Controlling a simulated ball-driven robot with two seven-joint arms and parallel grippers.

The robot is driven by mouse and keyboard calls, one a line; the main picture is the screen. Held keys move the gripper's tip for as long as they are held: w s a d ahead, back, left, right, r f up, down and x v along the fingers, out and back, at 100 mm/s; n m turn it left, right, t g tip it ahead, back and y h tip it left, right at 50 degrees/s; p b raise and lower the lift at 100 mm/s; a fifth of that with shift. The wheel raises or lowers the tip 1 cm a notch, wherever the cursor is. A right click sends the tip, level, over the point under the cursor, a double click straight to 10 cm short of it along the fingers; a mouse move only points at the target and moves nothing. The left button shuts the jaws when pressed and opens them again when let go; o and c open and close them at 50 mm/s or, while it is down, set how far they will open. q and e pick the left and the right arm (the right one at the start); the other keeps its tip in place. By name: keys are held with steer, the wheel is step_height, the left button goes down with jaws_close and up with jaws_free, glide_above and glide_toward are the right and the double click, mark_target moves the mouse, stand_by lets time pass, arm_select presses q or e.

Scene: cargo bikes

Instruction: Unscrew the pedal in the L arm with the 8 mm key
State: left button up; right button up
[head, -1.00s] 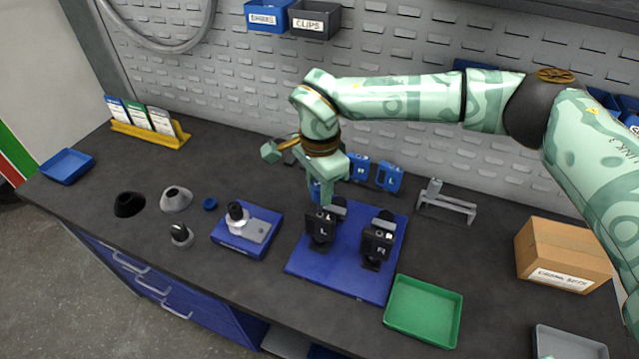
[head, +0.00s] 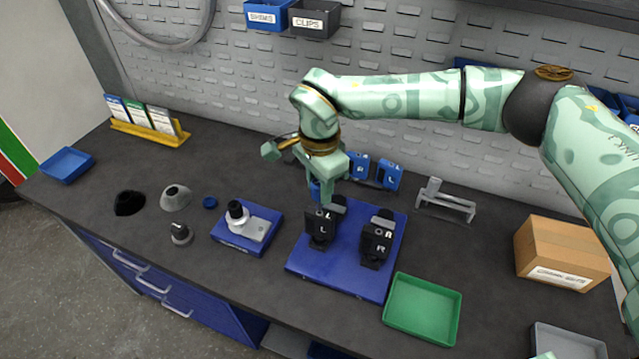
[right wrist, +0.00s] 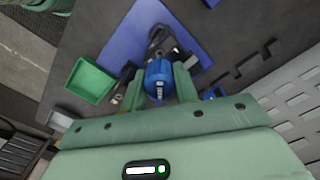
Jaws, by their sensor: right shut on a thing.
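My right gripper (head: 325,190) points down over the L arm (head: 320,226), a black block marked L at the left of a blue plate (head: 345,285). It is shut on a blue-handled key (right wrist: 158,75), whose handle fills the space between the fingers in the right wrist view. The key's tip and its contact with the L pedal are hidden, and I cannot read its size. The R arm (head: 376,243), marked R, stands to the right on the same plate. My left gripper is not in view.
Two blue labelled blocks (head: 388,175) stand behind the plate. A green tray (head: 423,310) is at its front right, also in the wrist view (right wrist: 91,82). A grey stand (head: 446,200) and cardboard box (head: 562,252) are to the right. A blue fixture (head: 245,240) is left.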

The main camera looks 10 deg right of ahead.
steer(key=shift+f, duration=0.45)
stand_by(0.3)
steer(key=o, duration=0.3)
jaws_close()
